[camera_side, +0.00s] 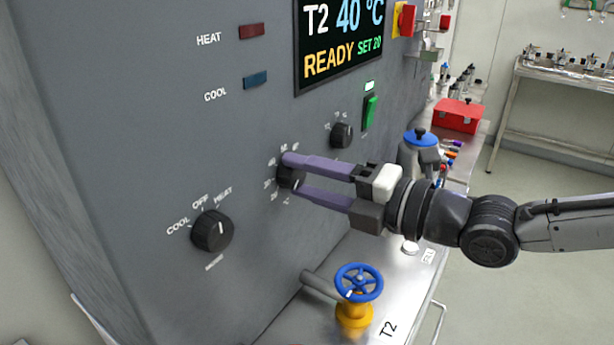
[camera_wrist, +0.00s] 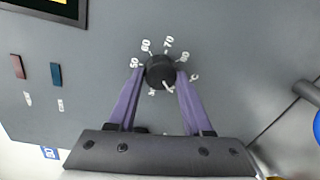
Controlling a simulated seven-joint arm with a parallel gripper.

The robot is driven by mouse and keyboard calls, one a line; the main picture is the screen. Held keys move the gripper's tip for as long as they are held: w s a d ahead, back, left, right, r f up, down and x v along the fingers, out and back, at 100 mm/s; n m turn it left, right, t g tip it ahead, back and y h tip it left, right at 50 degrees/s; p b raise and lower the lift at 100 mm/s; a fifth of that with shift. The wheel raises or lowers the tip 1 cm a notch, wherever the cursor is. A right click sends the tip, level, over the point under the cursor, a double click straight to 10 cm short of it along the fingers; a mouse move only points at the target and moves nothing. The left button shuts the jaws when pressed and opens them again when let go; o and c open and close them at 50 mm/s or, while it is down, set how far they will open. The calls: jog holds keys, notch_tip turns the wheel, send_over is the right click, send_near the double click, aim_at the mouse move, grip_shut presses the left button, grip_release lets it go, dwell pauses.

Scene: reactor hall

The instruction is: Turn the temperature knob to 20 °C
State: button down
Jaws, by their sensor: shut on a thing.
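The temperature knob (camera_side: 290,176) is a black round knob on the grey panel, with a ring of printed numbers around it. In the wrist view the knob (camera_wrist: 160,71) shows a white pointer line towards the lower right, near the °C mark. My gripper (camera_side: 294,174) has two purple fingers, one on each side of the knob, shut on it; the fingers partly hide it in the side view. The wrist view shows both fingertips (camera_wrist: 160,78) against the knob's sides. The display (camera_side: 340,40) reads T2 40 °C, READY, SET 20.
A mode knob (camera_side: 212,231) marked COOL, OFF and HEAT sits lower left. A smaller knob (camera_side: 342,135) and a green switch (camera_side: 370,112) are to the right. A blue handwheel valve (camera_side: 359,282) stands below my gripper. HEAT (camera_side: 251,31) and COOL (camera_side: 255,80) lamps are above.

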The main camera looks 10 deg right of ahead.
jog(key=shift+c, duration=1.6)
grip_release()
jog(key=v, duration=1.4)
jog(key=w+d+r+m+t+h, duration=0.1)
jog(key=w+d+r+t+h, duration=0.15)
jog(key=d, duration=0.25)
jog(key=w+d+r+m+t+h, duration=0.1)
jog(key=d+r+m, duration=0.15)
jog(key=d, duration=0.25)
jog(key=s+d+m+h, duration=0.2)
jog(key=d+m+h, duration=0.3)
jog(key=d, duration=0.6)
jog(key=s+d+f+m+g+h, duration=0.3)
jog(key=s+d+f+m+g, duration=0.1)
jog(key=s+d+f+m, duration=0.6)
jog(key=s+f+m+g, duration=0.6)
jog(key=s+f+m, duration=0.1)
jog(key=m, duration=0.4)
jog(key=shift+s+h, duration=0.35)
jog(key=shift+s, duration=0.55)
